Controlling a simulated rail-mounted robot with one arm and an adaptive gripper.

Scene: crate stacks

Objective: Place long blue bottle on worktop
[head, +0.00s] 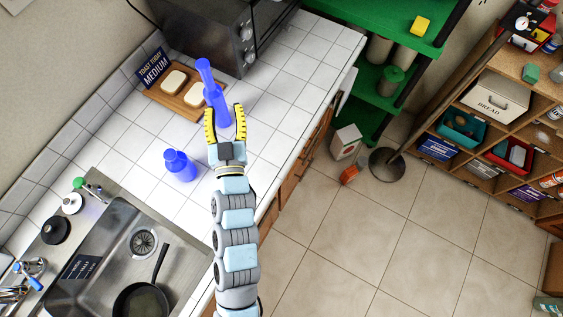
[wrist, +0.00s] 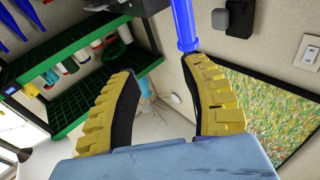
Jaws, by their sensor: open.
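The long blue bottle (head: 213,95) is beside the wooden board, over the white tiled worktop (head: 285,80). In the head view it looks upright, with its lower part between my fingers. My gripper (head: 225,110) is open. In the wrist view the gripper (wrist: 160,66) has its yellow fingers spread, and the blue bottle (wrist: 184,22) shows at the right fingertip, not held between both. I cannot tell whether its base touches the tiles. A shorter, wider blue bottle (head: 180,165) stands on the worktop to the left of my arm.
A board (head: 178,106) with bread slices and a sign (head: 154,67) lie left of the bottle. A toaster oven (head: 205,35) stands behind. The sink (head: 105,240) with a pan (head: 142,299) is at lower left. Tiles to the right are clear up to the worktop edge.

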